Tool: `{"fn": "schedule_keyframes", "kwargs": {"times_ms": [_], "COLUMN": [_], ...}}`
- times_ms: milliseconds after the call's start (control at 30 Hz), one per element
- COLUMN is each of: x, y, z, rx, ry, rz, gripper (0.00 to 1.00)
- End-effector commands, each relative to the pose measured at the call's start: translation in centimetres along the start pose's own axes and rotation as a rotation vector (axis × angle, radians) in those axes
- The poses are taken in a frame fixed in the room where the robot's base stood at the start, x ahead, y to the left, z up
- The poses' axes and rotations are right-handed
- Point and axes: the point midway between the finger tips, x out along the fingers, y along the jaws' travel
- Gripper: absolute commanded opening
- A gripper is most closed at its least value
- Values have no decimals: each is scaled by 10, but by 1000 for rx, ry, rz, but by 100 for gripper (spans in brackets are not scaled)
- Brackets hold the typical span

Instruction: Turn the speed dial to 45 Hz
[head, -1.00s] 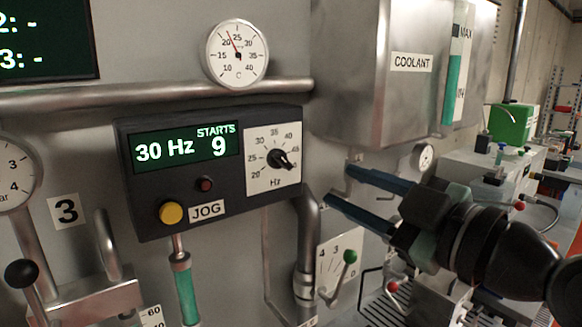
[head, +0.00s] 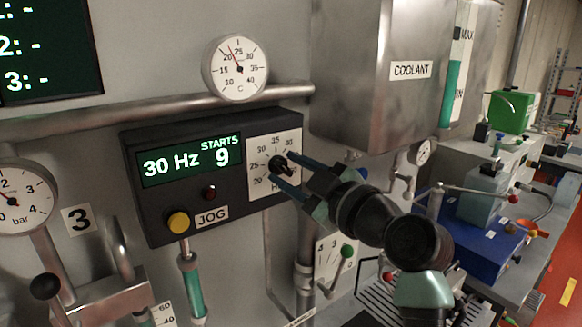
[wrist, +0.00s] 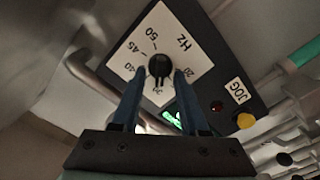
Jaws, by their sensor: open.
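The speed dial (head: 281,165) is a black knob on a white scale plate marked in Hz, on the right of a dark control box. The green display (head: 190,160) reads 30 Hz and STARTS 9. My gripper (head: 282,169) is at the dial, its two blue fingers open, one above and one below the knob. In the wrist view the knob (wrist: 159,66) sits between the fingertips (wrist: 158,73). I cannot tell whether either finger touches it. The 45 mark (wrist: 135,49) shows at upper left there. The knob's pointer direction is unclear.
The yellow JOG button (head: 178,222) and a small red lamp (head: 209,193) are on the box's left part. The coolant tank (head: 365,90) stands out at the right. A pipe (head: 160,115) runs above the box. A green-knobbed lever (head: 347,251) is below my gripper.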

Motion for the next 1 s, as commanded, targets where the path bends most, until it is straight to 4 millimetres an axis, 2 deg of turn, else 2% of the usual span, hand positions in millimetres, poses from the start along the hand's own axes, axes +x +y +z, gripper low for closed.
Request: {"fn": "schedule_keyframes", "kwargs": {"times_ms": [100, 300, 367, 767, 1000], "x": [0, 0, 0, -1, 0], "y": [0, 0, 0, 0, 0], "z": [0, 0, 0, 0, 1], "rx": [0, 0, 0, 11, 94], "ry": [0, 0, 0, 0, 1], "rz": [0, 0, 0, 0, 0], "gripper": [44, 8, 0, 0, 0]}}
